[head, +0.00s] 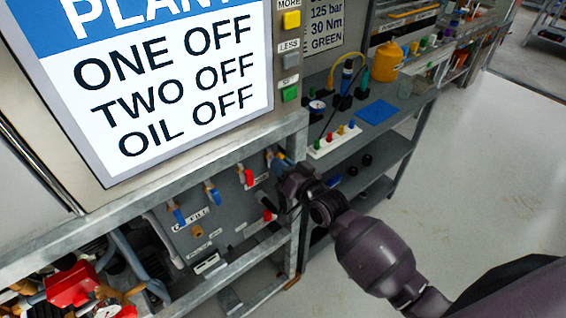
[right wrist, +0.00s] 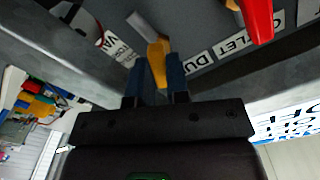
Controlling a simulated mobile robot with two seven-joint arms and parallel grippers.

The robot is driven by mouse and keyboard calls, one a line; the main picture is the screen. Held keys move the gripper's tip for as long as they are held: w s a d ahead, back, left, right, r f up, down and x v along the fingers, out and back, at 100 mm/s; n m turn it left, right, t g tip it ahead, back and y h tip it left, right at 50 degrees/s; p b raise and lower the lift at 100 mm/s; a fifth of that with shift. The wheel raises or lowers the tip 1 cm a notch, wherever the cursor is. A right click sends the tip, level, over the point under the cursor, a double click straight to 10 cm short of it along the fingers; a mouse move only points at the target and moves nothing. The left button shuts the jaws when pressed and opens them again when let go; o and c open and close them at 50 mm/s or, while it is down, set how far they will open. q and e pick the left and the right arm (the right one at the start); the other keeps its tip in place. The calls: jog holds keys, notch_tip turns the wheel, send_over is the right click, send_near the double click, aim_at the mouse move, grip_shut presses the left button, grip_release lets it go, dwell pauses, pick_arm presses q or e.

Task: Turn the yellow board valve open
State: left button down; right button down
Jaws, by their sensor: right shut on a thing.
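The valve board (head: 229,212) is a grey panel in the frame under the big screen. Its yellow valve (head: 269,154) is at the upper right of the board, mostly hidden in the head view by my right gripper (head: 281,163). In the right wrist view the yellow handle (right wrist: 157,48) sits between the two dark blue fingers of my right gripper (right wrist: 158,68), which is shut on it. My left gripper is not in view.
Red valves (head: 246,177) and blue-handled valves (head: 212,192) are on the same board. A red handle (right wrist: 257,18) is near the gripper in the right wrist view. A metal frame post borders the board's right. A workbench with a blue mat (head: 376,112) stands beyond; the floor at right is clear.

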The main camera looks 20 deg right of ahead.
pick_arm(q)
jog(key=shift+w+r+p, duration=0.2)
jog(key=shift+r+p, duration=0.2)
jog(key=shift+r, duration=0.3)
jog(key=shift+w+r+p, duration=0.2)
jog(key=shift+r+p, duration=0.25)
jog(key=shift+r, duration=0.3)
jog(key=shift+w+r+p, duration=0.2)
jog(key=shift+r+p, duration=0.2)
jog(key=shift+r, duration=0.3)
pick_arm(e)
jog(key=shift+n, duration=2.8)
jog(key=c, duration=1.1)
grip_release()
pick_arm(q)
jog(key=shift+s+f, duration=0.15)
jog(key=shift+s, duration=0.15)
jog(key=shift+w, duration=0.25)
pick_arm(e)
jog(key=v, duration=1)
jog(key=shift+s, duration=0.4)
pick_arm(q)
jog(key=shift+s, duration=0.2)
pick_arm(e)
jog(key=shift+d, duration=0.15)
